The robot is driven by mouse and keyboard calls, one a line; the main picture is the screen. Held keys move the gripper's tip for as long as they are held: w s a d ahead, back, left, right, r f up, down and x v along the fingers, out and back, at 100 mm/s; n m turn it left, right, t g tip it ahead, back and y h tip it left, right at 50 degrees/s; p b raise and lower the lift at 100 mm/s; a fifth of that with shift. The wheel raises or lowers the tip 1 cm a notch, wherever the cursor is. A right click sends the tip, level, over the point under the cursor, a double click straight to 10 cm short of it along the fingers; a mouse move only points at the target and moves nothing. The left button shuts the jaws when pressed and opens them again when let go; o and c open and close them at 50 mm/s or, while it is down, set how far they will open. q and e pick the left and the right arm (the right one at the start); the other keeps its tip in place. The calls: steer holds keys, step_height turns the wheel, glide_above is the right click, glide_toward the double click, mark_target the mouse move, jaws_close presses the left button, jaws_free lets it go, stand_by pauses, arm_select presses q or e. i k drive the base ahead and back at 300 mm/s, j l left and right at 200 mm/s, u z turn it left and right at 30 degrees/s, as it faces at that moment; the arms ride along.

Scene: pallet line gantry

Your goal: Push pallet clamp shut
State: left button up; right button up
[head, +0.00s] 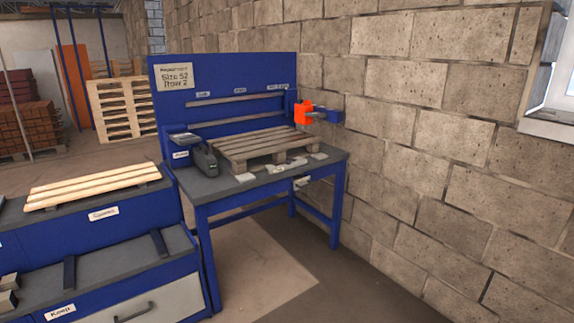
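A wooden pallet (245,143) lies on the grey top of a blue workbench (205,184) against the wall. An orange-red block (303,114) with a blue arm (329,116) sticks out at the right end of the bench's back panel, above and behind the pallet's right end. It looks like the pallet clamp; it appears apart from the pallet, but I cannot tell exactly how far open it is. Neither of my grippers is in view.
A dark grey device (204,159) stands at the pallet's left end. Small pale pieces (284,168) lie along the bench front. A blue cabinet (105,214) bearing light slats (94,186) stands to the left. A block wall (440,150) closes off the right. The floor (265,265) before the bench is clear.

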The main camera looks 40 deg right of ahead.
mark_target(300, 160)
steer(key=i+l, duration=0.25)
steer(key=l, duration=0.2)
steer(key=i+l+u, duration=0.1)
steer(key=i+l, duration=0.15)
steer(key=l, duration=0.15)
steer(key=i+l, duration=0.25)
steer(key=l, duration=0.2)
steer(key=i+l+u, duration=0.1)
steer(key=l, duration=0.35)
steer(key=i+l+u, duration=0.1)
steer(key=i+l, duration=0.25)
steer(key=l, duration=0.15)
steer(key=i+l, duration=0.2)
steer(key=l, duration=0.25)
steer(key=i+l+u, duration=0.1)
steer(key=l, duration=0.4)
steer(key=i+l, duration=0.25)
steer(key=l, duration=0.25)
